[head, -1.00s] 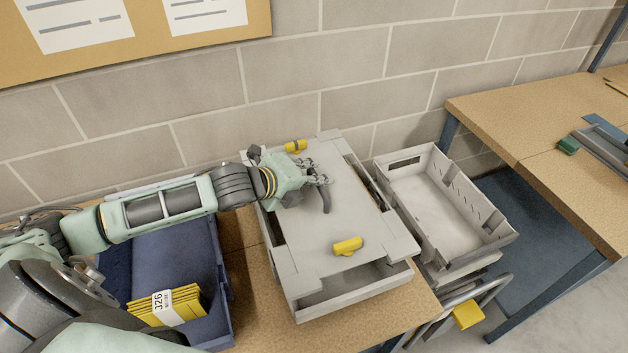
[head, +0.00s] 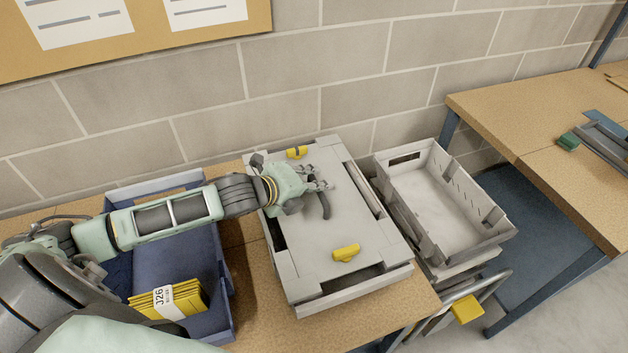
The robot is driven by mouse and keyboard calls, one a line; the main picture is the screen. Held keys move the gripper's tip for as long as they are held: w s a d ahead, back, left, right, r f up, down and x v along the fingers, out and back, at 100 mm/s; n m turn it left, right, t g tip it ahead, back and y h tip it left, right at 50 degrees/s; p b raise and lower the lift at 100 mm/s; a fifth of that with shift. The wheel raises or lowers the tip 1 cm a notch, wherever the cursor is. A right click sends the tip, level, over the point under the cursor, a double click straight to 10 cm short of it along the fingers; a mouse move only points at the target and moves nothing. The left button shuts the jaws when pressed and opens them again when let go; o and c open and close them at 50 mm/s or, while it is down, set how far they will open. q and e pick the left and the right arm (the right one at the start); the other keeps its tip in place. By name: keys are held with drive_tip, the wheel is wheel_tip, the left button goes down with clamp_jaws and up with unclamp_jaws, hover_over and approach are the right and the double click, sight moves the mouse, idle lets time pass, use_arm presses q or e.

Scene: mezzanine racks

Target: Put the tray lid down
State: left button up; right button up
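The tray lid (head: 345,222) is a flat light-grey panel with notched corners and a yellow piece near each end. It lies over a grey tray (head: 345,303) on the wooden table, roughly lined up with it. Dark openings show along its sides and front end. I cannot tell if it rests fully on the tray. My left gripper (head: 322,194) is over the middle of the lid and moves together with it, so it appears shut on it. The exact grip point is hidden by the gripper. My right gripper is not in view.
A blue bin (head: 226,278) with yellow J26 packets (head: 170,300) stands left of the tray, under my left arm. An empty grey crate (head: 445,210) stands to the right, close to the tray. A second table (head: 530,125) is at the right. The block wall is behind.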

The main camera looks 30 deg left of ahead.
use_arm(q)
drive_tip(key=o, duration=0.3)
drive_tip(key=shift+r, duration=0.1)
drive_tip(key=shift+r, duration=0.25)
drive_tip(key=b+v, duration=0.1)
drive_tip(key=v, duration=0.7)
drive_tip(key=shift+a+r, duration=0.1)
drive_tip(key=shift+a, duration=0.05)
drive_tip(key=shift+r+p+v, duration=0.2)
drive_tip(key=shift+p+v, duration=0.85)
drive_tip(key=shift+v, duration=1)
